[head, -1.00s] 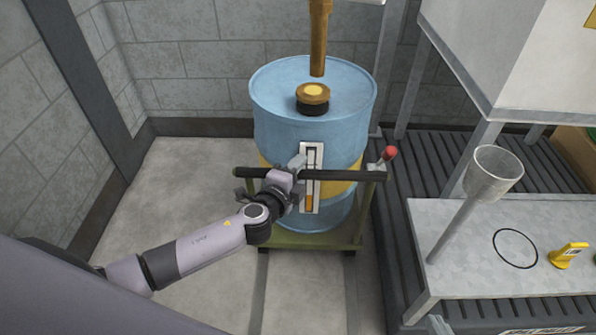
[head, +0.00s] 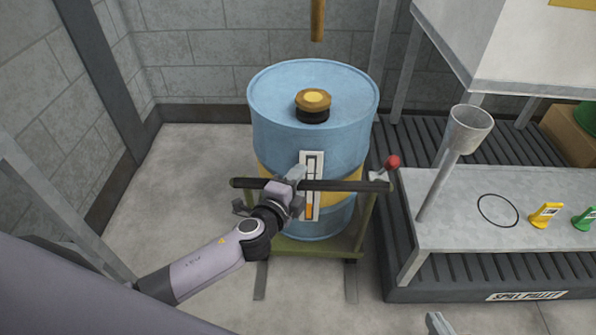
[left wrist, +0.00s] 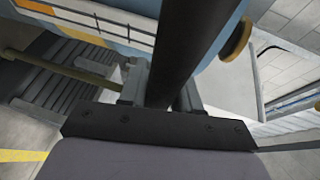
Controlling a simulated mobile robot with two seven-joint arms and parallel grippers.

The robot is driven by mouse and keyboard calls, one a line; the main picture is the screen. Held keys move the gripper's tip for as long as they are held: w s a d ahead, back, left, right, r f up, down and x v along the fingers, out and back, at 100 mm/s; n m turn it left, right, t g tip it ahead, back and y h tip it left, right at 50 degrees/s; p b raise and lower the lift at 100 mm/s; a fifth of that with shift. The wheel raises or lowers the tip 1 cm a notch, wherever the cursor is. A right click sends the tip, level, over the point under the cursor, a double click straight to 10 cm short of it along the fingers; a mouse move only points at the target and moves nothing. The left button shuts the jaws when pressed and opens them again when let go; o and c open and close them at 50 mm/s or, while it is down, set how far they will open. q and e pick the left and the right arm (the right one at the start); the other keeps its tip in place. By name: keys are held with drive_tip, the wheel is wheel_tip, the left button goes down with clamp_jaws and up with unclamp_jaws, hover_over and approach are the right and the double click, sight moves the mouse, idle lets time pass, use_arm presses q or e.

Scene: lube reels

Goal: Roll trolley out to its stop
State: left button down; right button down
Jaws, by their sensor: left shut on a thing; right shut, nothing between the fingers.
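The trolley (head: 290,246) is a green wheeled base carrying a blue drum (head: 275,130) with a yellow band and a brass-topped cap (head: 313,100). A black push bar (head: 340,186) runs across its near side. My left gripper (head: 290,184) is shut on the bar left of its middle. In the left wrist view the bar (left wrist: 200,40) passes between the fingers (left wrist: 160,95). A red-knobbed lever (head: 392,162) stands at the bar's right end. My right gripper (head: 437,322) shows only as a pale tip at the bottom edge, shut and empty. The stop cannot be made out.
Two floor rails (head: 351,280) run toward me under the trolley. A spill pallet (head: 400,285) with a metal bench (head: 460,225) and funnel (head: 470,130) stands close on the right. The floor at left is clear.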

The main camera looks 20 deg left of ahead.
use_arm(q)
drive_tip(key=s+d, duration=0.2)
drive_tip(key=s, duration=0.6)
drive_tip(key=shift+d+f, duration=0.15)
use_arm(e)
drive_tip(key=shift+s+d+f, duration=0.25)
drive_tip(key=shift+s+d, duration=0.1)
drive_tip(key=shift+s, duration=0.2)
use_arm(q)
drive_tip(key=shift+s, duration=0.15)
drive_tip(key=c, duration=0.9)
unclamp_jaws()
use_arm(e)
drive_tip(key=shift+s, duration=0.1)
use_arm(q)
drive_tip(key=shift+p+v, duration=0.35)
drive_tip(key=shift+v, duration=3.3)
use_arm(e)
drive_tip(key=shift+d+f, duration=0.1)
drive_tip(key=shift+d, duration=0.05)
drive_tip(key=shift+r, duration=0.25)
